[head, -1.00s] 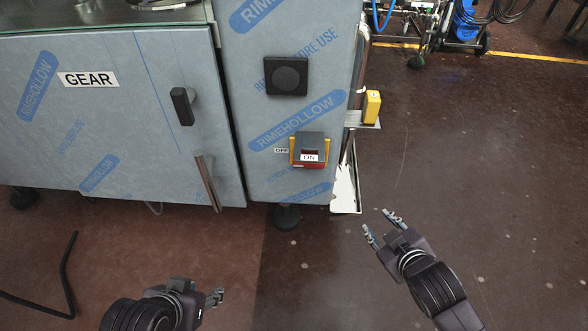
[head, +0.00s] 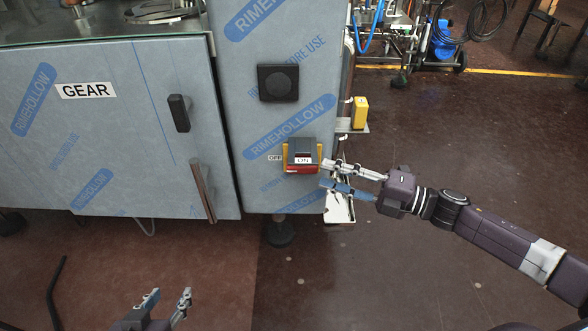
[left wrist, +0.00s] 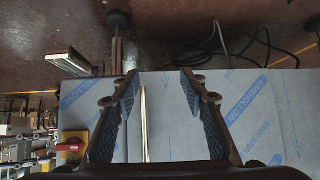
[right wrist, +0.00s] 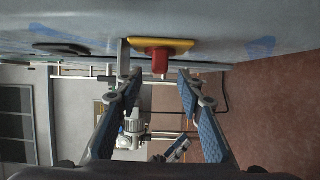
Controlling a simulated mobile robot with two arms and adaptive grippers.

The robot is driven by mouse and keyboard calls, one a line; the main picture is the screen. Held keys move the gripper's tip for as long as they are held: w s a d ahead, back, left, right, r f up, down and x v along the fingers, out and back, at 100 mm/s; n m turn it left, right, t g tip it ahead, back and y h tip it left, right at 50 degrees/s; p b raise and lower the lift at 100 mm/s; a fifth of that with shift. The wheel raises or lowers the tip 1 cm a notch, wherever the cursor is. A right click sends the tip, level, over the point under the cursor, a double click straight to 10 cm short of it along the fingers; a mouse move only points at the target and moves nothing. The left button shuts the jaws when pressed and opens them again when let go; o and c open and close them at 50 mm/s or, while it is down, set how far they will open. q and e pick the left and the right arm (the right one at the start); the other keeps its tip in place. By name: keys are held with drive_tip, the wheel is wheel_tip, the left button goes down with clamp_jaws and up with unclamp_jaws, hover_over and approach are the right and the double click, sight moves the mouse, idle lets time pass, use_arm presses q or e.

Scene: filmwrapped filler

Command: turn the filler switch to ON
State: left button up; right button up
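The filler switch (head: 302,155) is a dark and red block on a yellow plate, low on the wrapped panel. An ON label is on it and an OFF label (head: 275,157) is just left of it. My right gripper (head: 326,173) is open and empty, its fingertips close to the switch's right side. In the right wrist view the red switch knob (right wrist: 160,60) is ahead, between the finger lines; I cannot tell whether they touch. My left gripper (head: 171,294) is open and empty, low in front of the machine. The switch also shows at the lower left of the left wrist view (left wrist: 72,146).
A black square knob (head: 278,82) is above the switch. The GEAR door (head: 110,140) has a black latch (head: 179,113) and a metal bar handle (head: 203,191). A yellow box (head: 359,113) sits on a bracket at the panel's right.

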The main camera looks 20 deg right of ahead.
sight(302, 167)
use_arm(q)
drive_tip(key=shift+w+d+r+t+h+b, duration=0.2)
drive_tip(key=shift+w+d+r+t, duration=0.15)
drive_tip(key=shift+w+r+t, duration=0.35)
drive_tip(key=shift+w+d+r+t+h+b, duration=0.25)
drive_tip(key=shift+w+r+t, duration=0.25)
drive_tip(key=shift+w+r, duration=0.4)
use_arm(e)
drive_tip(key=shift+x, duration=3.75)
use_arm(q)
drive_tip(key=shift+s+r, duration=0.1)
use_arm(e)
clamp_jaws()
